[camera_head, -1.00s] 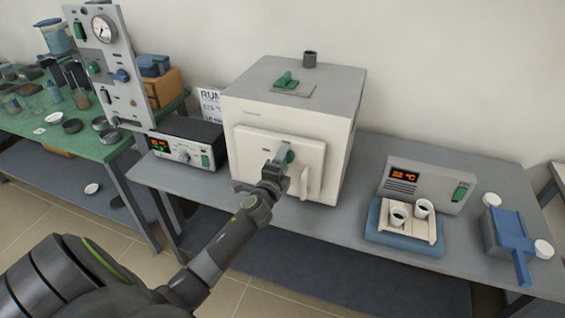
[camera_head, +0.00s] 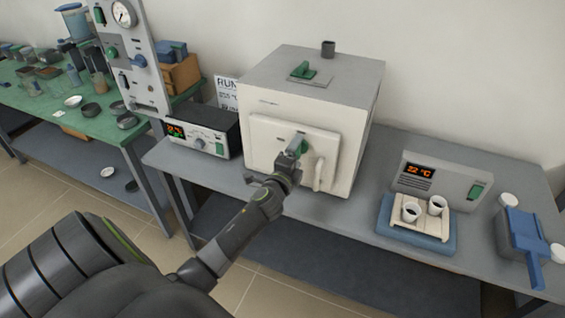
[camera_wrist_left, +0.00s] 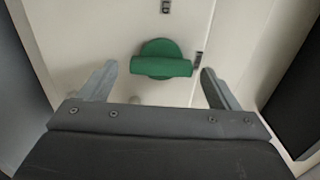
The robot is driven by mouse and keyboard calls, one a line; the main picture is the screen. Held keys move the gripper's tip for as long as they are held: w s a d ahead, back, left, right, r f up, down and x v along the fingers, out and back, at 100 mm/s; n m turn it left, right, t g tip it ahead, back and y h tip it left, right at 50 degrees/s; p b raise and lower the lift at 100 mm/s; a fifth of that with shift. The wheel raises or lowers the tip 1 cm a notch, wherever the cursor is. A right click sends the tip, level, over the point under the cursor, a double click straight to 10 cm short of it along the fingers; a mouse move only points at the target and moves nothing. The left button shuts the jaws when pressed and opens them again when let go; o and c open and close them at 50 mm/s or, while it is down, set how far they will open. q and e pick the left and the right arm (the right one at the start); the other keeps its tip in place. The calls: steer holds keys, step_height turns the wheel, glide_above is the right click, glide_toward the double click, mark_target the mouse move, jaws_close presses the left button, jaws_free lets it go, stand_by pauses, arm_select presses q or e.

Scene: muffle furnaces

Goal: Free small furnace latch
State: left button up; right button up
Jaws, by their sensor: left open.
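The small furnace (camera_head: 312,110) is a pale box with a grey top on the bench, its front door (camera_head: 268,140) shut. A green latch knob (camera_wrist_left: 161,60) with a bar across it sits on the door. In the wrist view the bar lies nearly level. The latch also shows in the head view (camera_head: 304,146), partly behind my gripper. My left gripper (camera_head: 297,146) is open at the door front. In the wrist view its fingers (camera_wrist_left: 157,85) stand apart, one on each side of the bar's lower edge, with gaps to it. My right gripper is not in view.
A pale handle (camera_head: 319,172) stands on the door right of the latch. A control box (camera_head: 196,135) stands left of the furnace. A tray with two white cups (camera_head: 424,212) and a temperature unit (camera_head: 438,180) are at the right. Bare grey bench lies between.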

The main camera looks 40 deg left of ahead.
arm_select(q)
steer(key=b+v, duration=0.1)
steer(key=v, duration=1.5)
steer(key=shift+s+d, duration=0.2)
steer(key=s+f+n+g, duration=0.3)
steer(key=s+f, duration=0.1)
steer(key=f, duration=0.8)
steer(key=s+f+n+g+h, duration=0.1)
steer(key=s+f+n+g, duration=0.15)
steer(key=f, duration=0.85)
steer(key=s+f+n+g, duration=0.3)
steer(key=s+f+g, duration=0.1)
steer(key=f, duration=0.8)
steer(key=s+d+f+n+g, duration=0.1)
steer(key=s+f+n+g, duration=0.1)
steer(key=s+f, duration=0.3)
steer(key=s+d+f+n+g+h, duration=0.1)
steer(key=s+f, duration=0.4)
steer(key=s, duration=0.7)
steer(key=s+d+f+n+g+h, duration=0.1)
steer(key=s+f+n+g, duration=0.3)
steer(key=s, duration=0.5)
step_height(320, 180, down, 2)
steer(key=shift+s, duration=0.25)
